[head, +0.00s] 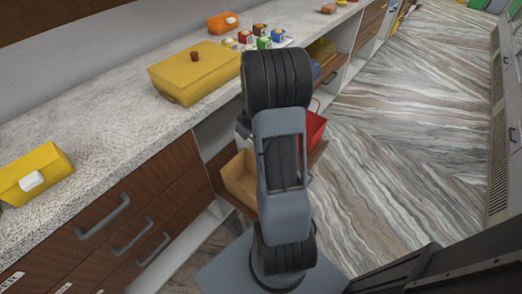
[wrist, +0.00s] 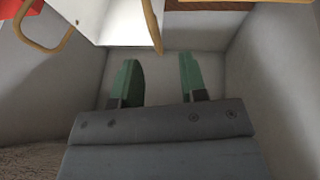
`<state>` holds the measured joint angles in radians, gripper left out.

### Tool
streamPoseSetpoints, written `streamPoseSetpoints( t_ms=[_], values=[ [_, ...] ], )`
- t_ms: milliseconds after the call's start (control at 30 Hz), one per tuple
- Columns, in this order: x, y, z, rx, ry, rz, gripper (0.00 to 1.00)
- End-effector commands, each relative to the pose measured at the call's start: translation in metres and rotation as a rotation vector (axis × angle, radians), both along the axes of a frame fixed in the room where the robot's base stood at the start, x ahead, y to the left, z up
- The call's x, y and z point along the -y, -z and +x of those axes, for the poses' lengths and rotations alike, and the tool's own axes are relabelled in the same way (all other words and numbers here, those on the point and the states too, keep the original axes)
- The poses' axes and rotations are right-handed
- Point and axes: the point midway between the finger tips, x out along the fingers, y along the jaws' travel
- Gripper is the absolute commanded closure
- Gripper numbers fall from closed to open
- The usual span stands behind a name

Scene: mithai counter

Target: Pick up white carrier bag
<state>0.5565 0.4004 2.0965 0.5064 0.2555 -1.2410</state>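The white carrier bag (wrist: 122,22) shows at the top of the wrist view, cut off by the frame edge. Its pale side has tan loop handles, one curving at the left and one hanging near the middle. My gripper (wrist: 158,60) has two green fingers spread apart with nothing between them. The fingertips lie just below the bag in that view; I cannot tell whether they touch it. In the head view my arm hides the gripper's fingers and most or all of the white bag.
A tan open bag (head: 238,182) and a red bag (head: 311,130) stand on the low shelf on either side of my arm. Pale compartment walls (wrist: 285,75) close in around the gripper. A yellow box (head: 190,72) sits on the counter; the floor at right is clear.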

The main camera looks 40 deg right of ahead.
Motion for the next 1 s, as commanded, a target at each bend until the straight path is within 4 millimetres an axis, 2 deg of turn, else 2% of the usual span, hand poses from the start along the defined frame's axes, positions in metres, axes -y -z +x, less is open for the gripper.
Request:
streamPoseSetpoints(
  t_ms=[167, 500, 867, 1000],
  values=[
    [0.001, 0.008, 0.004, 0.0, 0.001, 0.0, 0.61],
    [0.008, 0.046, 0.023, -0.001, 0.0, 0.001, 0.61],
    [0.008, 0.05, 0.025, 0.0, 0.001, 0.0, 0.61],
    [0.008, 0.05, 0.025, 0.0, 0.001, 0.0, 0.74]
  ],
)
